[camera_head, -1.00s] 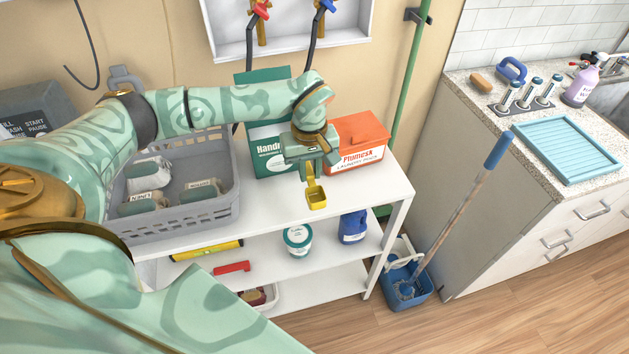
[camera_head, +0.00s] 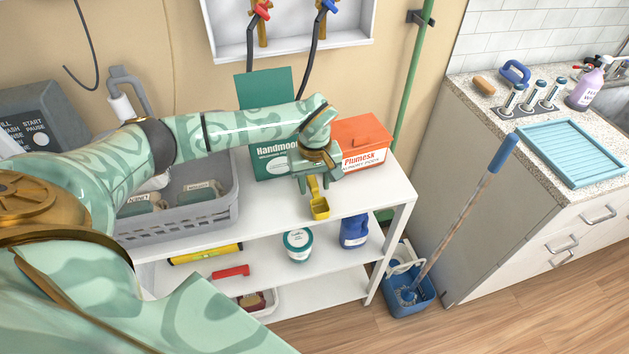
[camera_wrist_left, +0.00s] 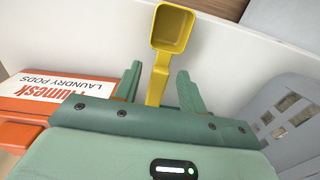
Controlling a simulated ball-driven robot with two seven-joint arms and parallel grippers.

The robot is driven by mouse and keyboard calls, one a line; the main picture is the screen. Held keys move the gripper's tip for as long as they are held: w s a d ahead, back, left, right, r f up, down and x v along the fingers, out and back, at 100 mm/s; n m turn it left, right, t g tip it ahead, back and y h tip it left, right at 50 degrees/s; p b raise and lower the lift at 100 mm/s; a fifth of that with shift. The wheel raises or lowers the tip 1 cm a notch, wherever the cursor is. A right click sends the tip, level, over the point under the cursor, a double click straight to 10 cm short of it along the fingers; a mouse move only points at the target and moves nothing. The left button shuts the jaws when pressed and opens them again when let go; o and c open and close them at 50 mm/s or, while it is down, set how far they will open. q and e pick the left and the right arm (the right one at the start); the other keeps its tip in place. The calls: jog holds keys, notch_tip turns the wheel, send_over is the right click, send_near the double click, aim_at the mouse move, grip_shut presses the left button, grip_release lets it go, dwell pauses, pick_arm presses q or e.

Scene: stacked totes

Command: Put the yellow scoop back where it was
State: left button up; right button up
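The small yellow scoop (camera_head: 320,207) has a square cup and a narrow handle. In the head view it is at the front edge of the white shelf top; whether it rests there or hangs just above is unclear. My left gripper (camera_head: 316,182) is over its handle end. In the left wrist view, the scoop (camera_wrist_left: 170,30) has its handle between the two fingers of my left gripper (camera_wrist_left: 160,82), with a gap on each side. The fingers look open around the handle. My right gripper is not in view.
An orange laundry pods box (camera_head: 365,150) and a green box (camera_head: 272,165) stand behind the gripper on the shelf (camera_head: 385,185). A grey basket (camera_head: 190,222) with packages is on the left. A tub (camera_head: 298,243) and blue bottle (camera_head: 354,231) stand below.

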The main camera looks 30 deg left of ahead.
aim_at(314, 186)
pick_arm(q)
notch_tip(314, 186, up, 12)
jog(key=p, duration=0.2)
jog(key=shift+r, duration=0.15)
jog(key=shift+s, duration=0.1)
dwell(0.4)
